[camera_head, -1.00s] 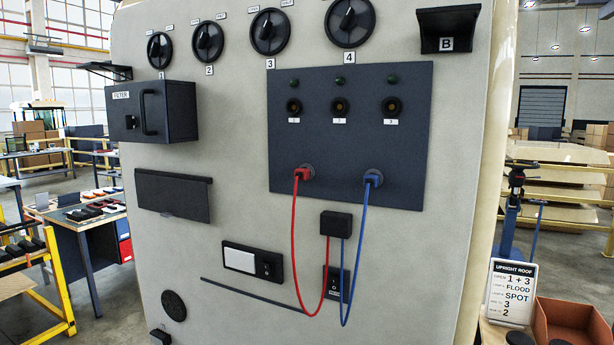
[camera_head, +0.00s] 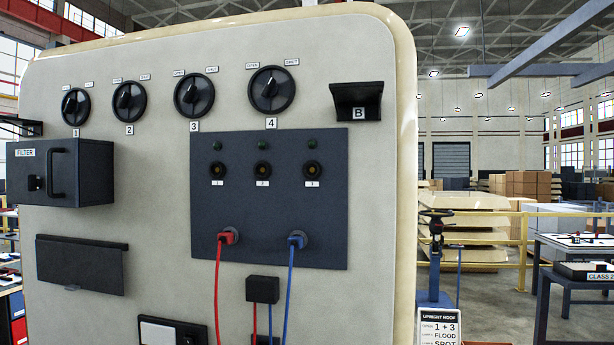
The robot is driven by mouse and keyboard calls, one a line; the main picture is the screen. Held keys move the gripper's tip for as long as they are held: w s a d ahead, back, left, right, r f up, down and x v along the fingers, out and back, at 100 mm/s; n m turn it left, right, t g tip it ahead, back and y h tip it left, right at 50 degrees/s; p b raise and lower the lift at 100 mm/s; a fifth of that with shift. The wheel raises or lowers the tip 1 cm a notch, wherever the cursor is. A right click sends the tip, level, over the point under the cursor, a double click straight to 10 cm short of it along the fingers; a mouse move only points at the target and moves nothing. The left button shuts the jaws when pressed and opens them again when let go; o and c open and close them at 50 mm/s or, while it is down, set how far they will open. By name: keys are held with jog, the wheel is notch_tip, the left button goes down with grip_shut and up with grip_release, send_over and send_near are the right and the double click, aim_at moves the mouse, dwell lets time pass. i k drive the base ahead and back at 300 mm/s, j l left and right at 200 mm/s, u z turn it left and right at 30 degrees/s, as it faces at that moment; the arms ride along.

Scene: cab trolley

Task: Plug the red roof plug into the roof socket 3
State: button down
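The red roof plug (camera_head: 226,238) sits in a round port at the lower left of the dark panel (camera_head: 335,212). Its red cable hangs down past the black box (camera_head: 262,289). A blue plug (camera_head: 297,241) sits in a like port at the lower right. Above them are three empty round sockets in a row: left (camera_head: 217,168), middle (camera_head: 262,169) and right (camera_head: 312,169). Each has a dark green lamp above and a small number label below. The labels are tiny; the right one seems to read 3. My gripper is not in view.
Four black knobs, among them knob 4 (camera_head: 271,90), line the top of the pale cab wall (camera_head: 150,215). A black filter box (camera_head: 88,172) and a small shelf B (camera_head: 357,100) jut out. A sign (camera_head: 438,328) stands at the lower right.

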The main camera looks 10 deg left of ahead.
aim_at(226, 238)
jog(key=j+z, duration=0.3)
jog(key=z, duration=0.15)
jog(key=j+z, duration=0.4)
jog(key=k+j+z, duration=0.1)
jog(key=z, duration=0.35)
jog(key=k+j+z, duration=0.1)
jog(key=j, duration=0.45)
jog(key=k+j+z, duration=0.1)
jog(key=k+j, duration=0.25)
jog(key=j, duration=0.15)
jog(key=k+j+z, duration=0.1)
jog(key=k+j, duration=0.15)
jog(key=j, duration=0.25)
jog(key=k+j+z, duration=0.15)
jog(key=j, duration=0.3)
jog(key=k+j+z, duration=0.1)
jog(key=k+j, duration=0.75)
jog(key=j, duration=0.3)
